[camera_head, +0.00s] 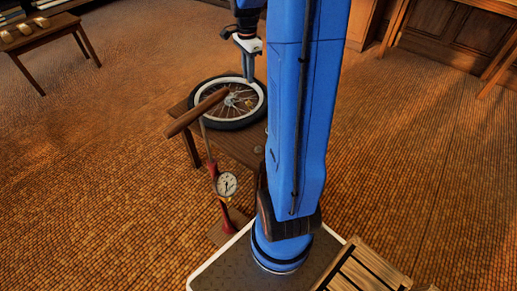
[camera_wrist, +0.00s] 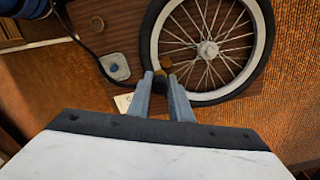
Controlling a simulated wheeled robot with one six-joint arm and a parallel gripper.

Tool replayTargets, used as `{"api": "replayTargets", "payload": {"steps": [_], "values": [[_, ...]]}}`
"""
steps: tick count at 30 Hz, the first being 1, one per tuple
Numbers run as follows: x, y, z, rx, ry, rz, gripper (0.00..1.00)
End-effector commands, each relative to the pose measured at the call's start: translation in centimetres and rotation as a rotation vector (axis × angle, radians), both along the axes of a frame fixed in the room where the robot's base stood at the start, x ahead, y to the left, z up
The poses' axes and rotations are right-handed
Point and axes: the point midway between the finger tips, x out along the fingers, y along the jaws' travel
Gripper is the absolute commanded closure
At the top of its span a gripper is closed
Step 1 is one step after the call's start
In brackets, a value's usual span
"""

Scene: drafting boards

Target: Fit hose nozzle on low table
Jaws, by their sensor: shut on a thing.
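The low table (camera_head: 232,144) is dark wood and carries a spoked wheel (camera_head: 201,112) with a black tyre and pale rim, lying flat. It also shows in the wrist view (camera_wrist: 258,53). My gripper (camera_head: 248,78) points down over the wheel. In the wrist view its fingers (camera_wrist: 162,76) are close together over the tyre's near edge. A small brownish, rounded piece (camera_wrist: 165,63) shows at the fingertips, probably the nozzle; the fingers hide most of it. I cannot tell whether it touches the wheel.
A floor pump with a wooden handle (camera_head: 197,112) and white gauge (camera_head: 227,185) stands before the table. A dark hose (camera_wrist: 88,45) curves at left, near a pale square plate (camera_wrist: 115,67). A bench (camera_head: 41,39) stands back left. Open floor (camera_head: 110,150) lies left.

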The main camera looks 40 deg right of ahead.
Motion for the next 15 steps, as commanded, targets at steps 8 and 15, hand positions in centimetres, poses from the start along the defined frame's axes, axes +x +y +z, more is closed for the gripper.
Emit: {"api": "replayTargets", "payload": {"steps": [8,15], "values": [[-1.5,1.0,0.0,0.000,0.000,0.000,1.00],[-2.8,1.8,0.0,0.000,0.000,0.000,1.00]]}}
